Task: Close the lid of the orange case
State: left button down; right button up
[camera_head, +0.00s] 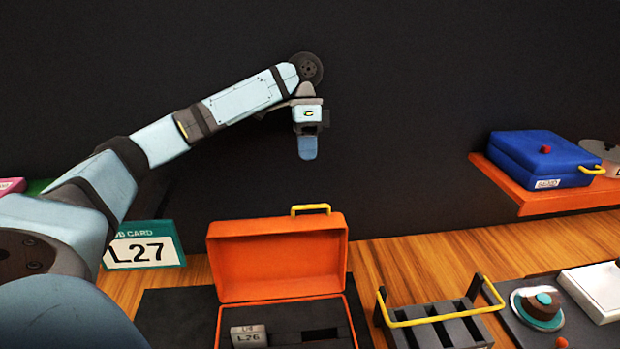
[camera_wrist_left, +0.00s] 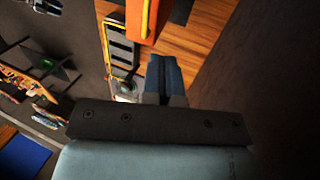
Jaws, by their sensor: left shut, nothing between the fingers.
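The orange case (camera_head: 229,314) stands on a dark mat with its lid (camera_head: 277,260) raised upright at the back. A yellow handle (camera_head: 311,209) sits on the lid's top edge. Inside the case are a grey block (camera_head: 249,335) marked L26 and dark slots. My left gripper (camera_head: 308,157) is shut and empty, pointing down, high above the lid and apart from it. In the left wrist view its blue fingers (camera_wrist_left: 162,78) are together, and part of the orange lid (camera_wrist_left: 170,12) shows at the top. My right gripper is not in view.
A dark rack (camera_head: 440,332) with a yellow handle stands right of the case. Further right are a trackball (camera_head: 543,301) and a white box (camera_head: 600,289). A blue case (camera_head: 540,158) sits on an orange shelf (camera_head: 510,185). A job card (camera_head: 146,246) reading L27 stands left.

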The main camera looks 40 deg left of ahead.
pick_arm(q)
jog(key=p, duration=0.1)
send_near(310, 215)
jog(key=x, duration=0.5)
jog(key=shift+s, duration=0.1)
jog(key=shift+s+d+y, duration=0.25)
jog(key=shift+d+y, duration=0.05)
jog(key=shift+d, duration=0.05)
dwell(1.0)
